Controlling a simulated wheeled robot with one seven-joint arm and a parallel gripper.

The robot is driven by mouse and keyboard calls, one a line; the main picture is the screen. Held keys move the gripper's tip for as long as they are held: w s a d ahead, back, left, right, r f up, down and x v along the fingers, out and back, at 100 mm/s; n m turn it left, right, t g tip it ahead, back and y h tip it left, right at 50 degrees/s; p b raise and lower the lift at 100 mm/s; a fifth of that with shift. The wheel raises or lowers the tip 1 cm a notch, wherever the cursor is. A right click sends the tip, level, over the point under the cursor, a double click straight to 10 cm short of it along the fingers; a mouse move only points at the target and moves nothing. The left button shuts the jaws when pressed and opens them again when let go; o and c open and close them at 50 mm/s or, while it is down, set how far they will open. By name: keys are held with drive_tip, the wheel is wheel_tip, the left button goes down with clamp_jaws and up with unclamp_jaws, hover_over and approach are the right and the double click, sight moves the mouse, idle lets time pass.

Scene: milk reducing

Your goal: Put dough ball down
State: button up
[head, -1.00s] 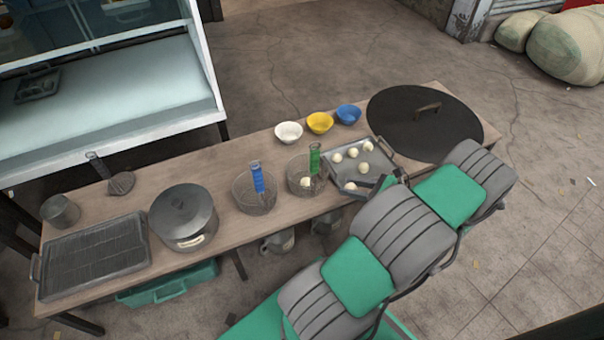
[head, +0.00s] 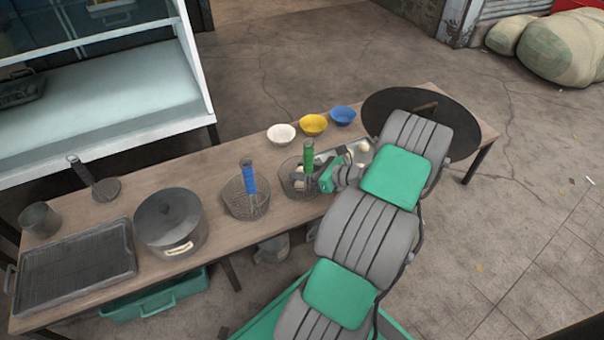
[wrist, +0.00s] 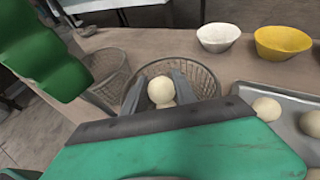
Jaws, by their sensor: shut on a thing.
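My gripper (wrist: 161,84) is shut on a pale, round dough ball (wrist: 161,91) in the wrist view. Ball and fingers are over the round wire basket (wrist: 212,82) with the green handle (wrist: 38,50). I cannot tell how far the ball is above the basket's bottom. In the head view the basket (head: 288,186) stands on the wooden table beside my wrist, and a pale ball shows in it. More dough balls (wrist: 266,108) lie on the metal tray (wrist: 290,98) to the right. My arm hides much of the tray in the head view.
A blue-handled wire basket (head: 240,205) stands to the left. White (head: 281,134), yellow (head: 313,125) and blue (head: 342,116) bowls line the back edge.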

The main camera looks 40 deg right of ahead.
drive_tip(key=shift+f, duration=0.55)
drive_tip(key=o, duration=0.6)
drive_tip(key=shift+o, duration=0.2)
drive_tip(key=shift+r, duration=0.35)
drive_tip(key=p+v, duration=0.4)
drive_tip(key=v, duration=0.8)
drive_tip(key=shift+r, duration=0.3)
drive_tip(key=shift+a, duration=0.1)
